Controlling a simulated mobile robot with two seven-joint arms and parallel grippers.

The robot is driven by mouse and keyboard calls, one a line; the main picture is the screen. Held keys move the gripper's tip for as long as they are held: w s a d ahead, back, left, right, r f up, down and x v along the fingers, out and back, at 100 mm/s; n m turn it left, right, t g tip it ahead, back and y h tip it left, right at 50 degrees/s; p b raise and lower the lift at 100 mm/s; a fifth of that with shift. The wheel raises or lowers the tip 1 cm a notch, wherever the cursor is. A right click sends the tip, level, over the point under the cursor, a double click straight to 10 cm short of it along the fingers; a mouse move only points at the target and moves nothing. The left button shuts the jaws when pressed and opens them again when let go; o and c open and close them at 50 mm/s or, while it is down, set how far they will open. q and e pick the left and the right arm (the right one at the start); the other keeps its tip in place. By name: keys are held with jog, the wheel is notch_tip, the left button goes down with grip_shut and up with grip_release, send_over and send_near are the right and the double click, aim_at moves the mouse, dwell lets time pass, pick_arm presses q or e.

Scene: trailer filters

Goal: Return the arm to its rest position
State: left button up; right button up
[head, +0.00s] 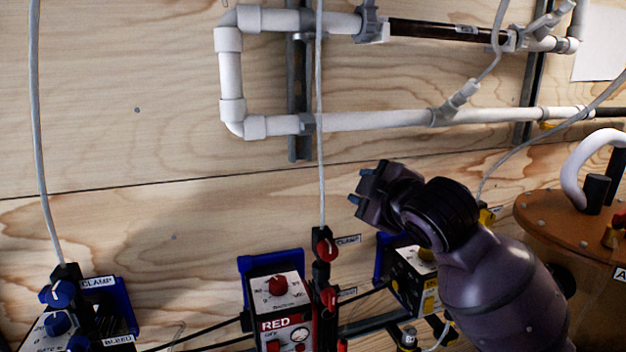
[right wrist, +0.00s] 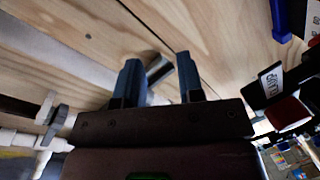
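My right arm comes in from the lower right of the head view. Its dark gripper (head: 359,184) points left in front of the plywood wall. In the right wrist view the two blue-grey fingers of this gripper (right wrist: 158,82) stand apart with nothing held between them. A short grey cylindrical piece shows behind the gap, and I cannot tell what it is. My left gripper is not in view.
White pipes (head: 375,121) run along the plywood wall above the gripper. A red-labelled control box (head: 277,318), a red clamp knob (head: 326,250) and a yellow-marked box (head: 415,275) stand below. A brown round lid (head: 545,215) lies right. Grey cables hang nearby.

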jog(key=s+d+f+m+h, duration=0.1)
jog(key=s+d+f+m, duration=0.15)
jog(key=f, duration=0.65)
jog(key=s+d+f+m+g+h, duration=0.1)
jog(key=d+f+m, duration=0.25)
jog(key=f, duration=0.55)
jog(key=s+d+f+m, duration=0.2)
jog(key=d+f, duration=0.2)
jog(key=f, duration=0.5)
jog(key=s+d+f+m+g+h, duration=0.1)
jog(key=s+d+f+m+h, duration=0.1)
jog(key=s+f, duration=0.8)
jog(key=s+d+f+m+g+h, duration=0.1)
jog(key=s+d+f+m, duration=0.4)
jog(key=s+f, duration=0.6)
jog(key=shift+s+d+h, duration=0.45)
jog(key=shift+d+h, duration=0.15)
jog(key=shift+d, duration=0.35)
